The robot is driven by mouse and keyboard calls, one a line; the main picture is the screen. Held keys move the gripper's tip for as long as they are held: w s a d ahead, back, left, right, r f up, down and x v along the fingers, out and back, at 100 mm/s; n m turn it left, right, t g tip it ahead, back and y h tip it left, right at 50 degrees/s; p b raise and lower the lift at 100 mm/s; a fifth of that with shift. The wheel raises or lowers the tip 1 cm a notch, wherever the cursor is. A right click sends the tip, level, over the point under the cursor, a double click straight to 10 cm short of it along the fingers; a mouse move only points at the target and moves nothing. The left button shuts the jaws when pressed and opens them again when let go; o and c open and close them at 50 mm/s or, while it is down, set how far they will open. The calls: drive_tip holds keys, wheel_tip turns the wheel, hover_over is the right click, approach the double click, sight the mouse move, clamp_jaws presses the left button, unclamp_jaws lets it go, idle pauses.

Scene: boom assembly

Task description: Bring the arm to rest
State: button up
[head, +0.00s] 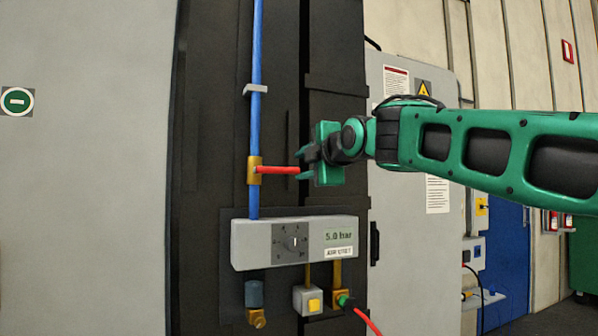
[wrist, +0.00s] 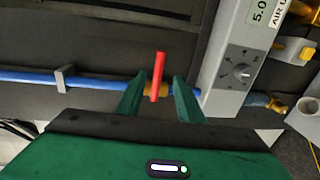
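My gripper (head: 302,165) is at the right of the red valve lever (head: 278,170), near the lever's free end. The lever sticks out sideways from a brass valve (head: 254,171) on the vertical blue pipe (head: 257,60). In the wrist view, my gripper's two fingers (wrist: 158,101) stand apart, with clear gaps on both sides of the red lever (wrist: 157,77), which shows between them. The fingers hold nothing. I cannot tell exactly how far the tips are from the lever in depth.
Below the valve is a grey regulator box (head: 294,242) with a dial and a "5.0 bar" display. Under it are a yellow button box (head: 308,301) and a red hose (head: 368,322). A grey cabinet (head: 390,230) stands behind my arm. Open space lies left of the pipe.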

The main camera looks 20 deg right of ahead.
drive_tip(key=s+d+f+m+g+h, duration=0.1)
drive_tip(key=s+d+f+m+g, duration=0.25)
drive_tip(key=f, duration=0.65)
drive_tip(key=s+d+f+m+g, duration=0.2)
drive_tip(key=s+d+f+m, duration=0.25)
drive_tip(key=f, duration=0.55)
drive_tip(key=s+d+f+m+g+h, duration=0.1)
drive_tip(key=s+d+f+m+g, duration=0.3)
drive_tip(key=f, duration=0.6)
drive_tip(key=s+a+f+m+g+y, duration=0.1)
drive_tip(key=s+f+m+g, duration=0.2)
drive_tip(key=s+f+m, duration=0.3)
drive_tip(key=s+a+f+m+g+y, duration=0.1)
drive_tip(key=s+f+m+g, duration=0.3)
drive_tip(key=s+f, duration=1)
drive_tip(key=s+m, duration=0.2)
drive_tip(key=s, duration=0.4)
drive_tip(key=shift+s+a+f, duration=0.3)
drive_tip(key=shift+a, duration=0.05)
drive_tip(key=shift+w+f+g, duration=0.25)
drive_tip(key=shift+w, duration=0.45)
